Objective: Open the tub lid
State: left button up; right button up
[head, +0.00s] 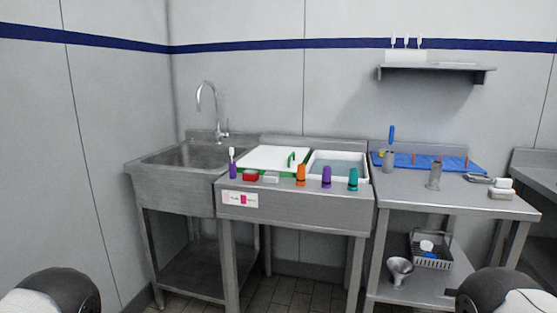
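A white tub lid (265,158) with a green handle (291,158) near its right side lies over a tub on the middle steel table. A strip of the tub's green edge (285,173) shows along the front; its inside is hidden. Right beside it is an open white tub (362,178) with bluish-grey contents that look like water. Neither of my grippers is in view; only dark and white parts of my own arms show at the bottom left and bottom right corners.
A purple-handled brush (232,165), a red block (250,175), a pale block (271,176) and orange (301,175), purple (326,177) and teal (353,179) cones line the front edge. A steel sink (170,177) is left; a side table (460,198) is right.

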aim_at(263, 158)
jog(key=i+l+u, duration=0.1)
jog(key=i, duration=1.3)
